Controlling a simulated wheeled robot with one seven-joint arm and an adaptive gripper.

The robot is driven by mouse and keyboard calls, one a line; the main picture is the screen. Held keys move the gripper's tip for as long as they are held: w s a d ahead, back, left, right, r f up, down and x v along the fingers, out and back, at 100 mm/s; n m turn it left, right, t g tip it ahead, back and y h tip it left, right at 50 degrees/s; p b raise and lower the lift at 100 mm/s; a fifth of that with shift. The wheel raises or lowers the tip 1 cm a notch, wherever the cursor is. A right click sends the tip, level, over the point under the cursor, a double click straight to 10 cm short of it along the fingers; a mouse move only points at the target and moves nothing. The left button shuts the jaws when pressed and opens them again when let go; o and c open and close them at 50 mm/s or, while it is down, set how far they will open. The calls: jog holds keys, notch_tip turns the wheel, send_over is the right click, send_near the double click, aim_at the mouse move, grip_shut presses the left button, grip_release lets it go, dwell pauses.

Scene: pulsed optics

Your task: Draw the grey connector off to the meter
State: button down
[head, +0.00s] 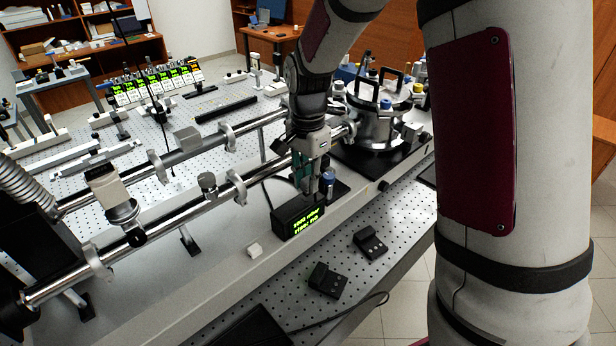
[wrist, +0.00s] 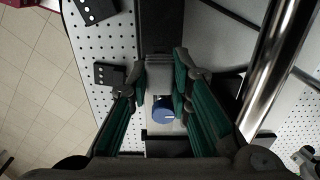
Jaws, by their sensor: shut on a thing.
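My gripper (head: 308,186) is low over the bench, just behind the small black box with a green text display (head: 299,218), which looks like the meter. In the wrist view its green-padded fingers (wrist: 162,72) are closed in on a small grey block (wrist: 159,66), which looks like the grey connector. A blue round cap (wrist: 163,110) shows between the fingers, closer to the palm. It also shows in the head view beside the fingers (head: 328,175). In the head view the fingers hide the grey block. Whether it touches what is below cannot be told.
Steel rails (head: 160,210) with clamps run along the left. A round metal chamber (head: 374,125) stands behind on the right.

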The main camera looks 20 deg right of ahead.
jog(key=shift+f, duration=0.65)
dwell(0.3)
jog(key=shift+f, duration=0.4)
jog(key=c, duration=1.4)
grip_release()
jog(key=shift+o, duration=0.2)
notch_tip(320, 180, up, 11)
jog(key=shift+r, duration=0.2)
jog(key=shift+r+p, duration=0.5)
jog(key=shift+r, duration=1.8)
